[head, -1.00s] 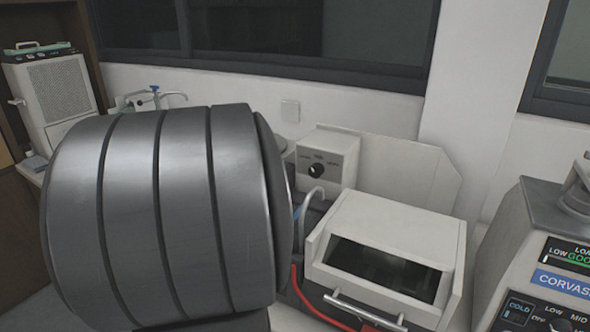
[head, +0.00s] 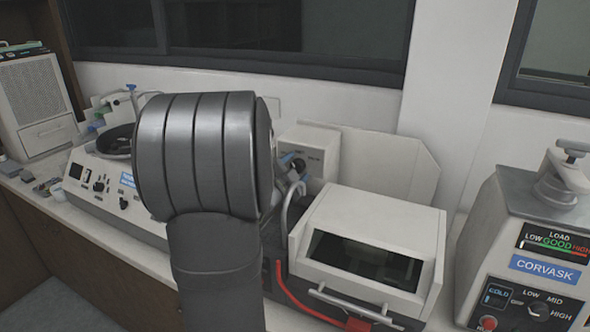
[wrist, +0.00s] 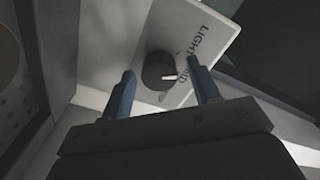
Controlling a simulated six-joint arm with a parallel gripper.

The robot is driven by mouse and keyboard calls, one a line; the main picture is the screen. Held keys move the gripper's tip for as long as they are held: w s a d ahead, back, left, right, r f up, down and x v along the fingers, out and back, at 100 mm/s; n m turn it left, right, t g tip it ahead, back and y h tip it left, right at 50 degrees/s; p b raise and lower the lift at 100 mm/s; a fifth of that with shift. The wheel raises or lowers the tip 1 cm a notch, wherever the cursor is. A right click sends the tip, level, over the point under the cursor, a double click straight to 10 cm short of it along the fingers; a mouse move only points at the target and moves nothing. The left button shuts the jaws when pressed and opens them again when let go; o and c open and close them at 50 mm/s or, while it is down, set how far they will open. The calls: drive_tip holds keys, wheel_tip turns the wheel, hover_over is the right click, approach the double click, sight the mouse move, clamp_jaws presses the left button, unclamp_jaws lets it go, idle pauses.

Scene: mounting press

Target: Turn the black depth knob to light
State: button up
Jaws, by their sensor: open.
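The black depth knob (wrist: 157,72) sits on the pale face of a control box. In the wrist view its white pointer line points right, towards the partly hidden MID lettering; the LIGHT lettering is up and to the right of it. My gripper (wrist: 161,69) is open, with one blue finger on each side of the knob and visible space between fingers and knob. In the head view the knob (head: 298,165) shows small and dark on the box (head: 318,152), close to the blue fingertips, partly hidden by my arm. Whether a finger touches it I cannot tell.
A white cabinet with a dark window (head: 365,225) stands in front and to the right of the box. A pale backing panel (head: 395,165) is behind it. The CORVASK machine (head: 530,250) is at far right. Another machine (head: 105,195) stands left of my arm.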

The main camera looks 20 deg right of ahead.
drive_tip(key=c, duration=1)
drive_tip(key=shift+n, duration=1.5)
drive_tip(key=o, duration=1)
drive_tip(key=v, duration=1.7)
drive_tip(key=shift+s+a, duration=0.2)
drive_tip(key=shift+d+r, duration=0.1)
drive_tip(key=shift+r, duration=0.05)
